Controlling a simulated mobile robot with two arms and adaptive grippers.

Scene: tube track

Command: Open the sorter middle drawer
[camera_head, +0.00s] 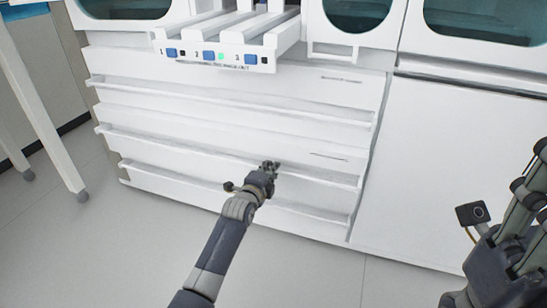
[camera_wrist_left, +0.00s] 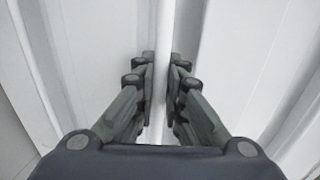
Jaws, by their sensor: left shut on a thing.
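The sorter (camera_head: 450,150) is a large white cabinet with several wide drawers stacked at its lower left, each with a long white handle rail. The middle drawer (camera_head: 200,145) has its handle rail (camera_head: 325,176) running across the front. My left gripper (camera_head: 268,165) is at this rail, right of its middle. In the left wrist view, the left gripper (camera_wrist_left: 161,80) is shut on the thin white rail (camera_wrist_left: 162,60), with fingers on both sides. The middle drawer looks about flush with its neighbours. My right gripper (camera_head: 535,160) is partly cut off at the right edge, apart from the sorter.
The upper drawer (camera_head: 230,93) and lower drawer (camera_head: 170,181) sit above and below. A white rack (camera_head: 225,55) with numbered blue buttons juts out above. White table legs (camera_head: 40,110) stand at the left. The grey floor (camera_head: 90,240) in front is clear.

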